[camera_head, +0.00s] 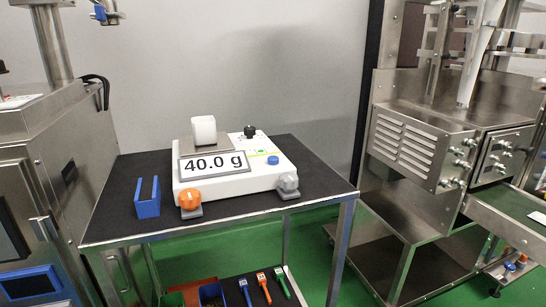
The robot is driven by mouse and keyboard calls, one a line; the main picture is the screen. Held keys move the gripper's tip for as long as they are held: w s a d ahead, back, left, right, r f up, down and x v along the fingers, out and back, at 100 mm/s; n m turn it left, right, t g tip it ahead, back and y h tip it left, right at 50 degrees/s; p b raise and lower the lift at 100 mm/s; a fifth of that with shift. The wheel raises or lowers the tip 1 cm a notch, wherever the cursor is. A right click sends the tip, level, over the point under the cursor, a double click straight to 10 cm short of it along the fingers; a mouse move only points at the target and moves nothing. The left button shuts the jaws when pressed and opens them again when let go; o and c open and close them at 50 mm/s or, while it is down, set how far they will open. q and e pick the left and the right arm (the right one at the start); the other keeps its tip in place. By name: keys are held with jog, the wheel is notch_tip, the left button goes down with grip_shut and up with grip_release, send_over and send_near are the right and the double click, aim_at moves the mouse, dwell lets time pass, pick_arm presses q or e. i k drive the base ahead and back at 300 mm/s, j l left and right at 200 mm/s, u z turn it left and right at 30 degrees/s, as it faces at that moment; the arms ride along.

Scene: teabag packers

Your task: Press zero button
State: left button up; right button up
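A white weighing scale (260,177) stands on the black-topped table. Its tilted display (213,165) reads 40.0 g. A white cube-like block (203,130) rests on the scale's metal pan (187,147). The scale has an orange knob (190,199) at the front left, a grey knob (289,182) at the front right, a blue button (273,160) on the right of its top and a black knob (250,131) at the back. The labels are too small to read, so I cannot tell which is the zero button. Neither of my grippers is in view.
A blue slotted holder (147,199) stands on the table (232,218) left of the scale. Steel machines stand at the left (60,170) and right (420,150). Bins and several coloured-handled tools (263,287) lie on a lower shelf. The tabletop right of the scale is clear.

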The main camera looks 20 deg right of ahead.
aim_at(272, 159)
jog(key=i+l, duration=0.1)
jog(key=l, duration=1.4)
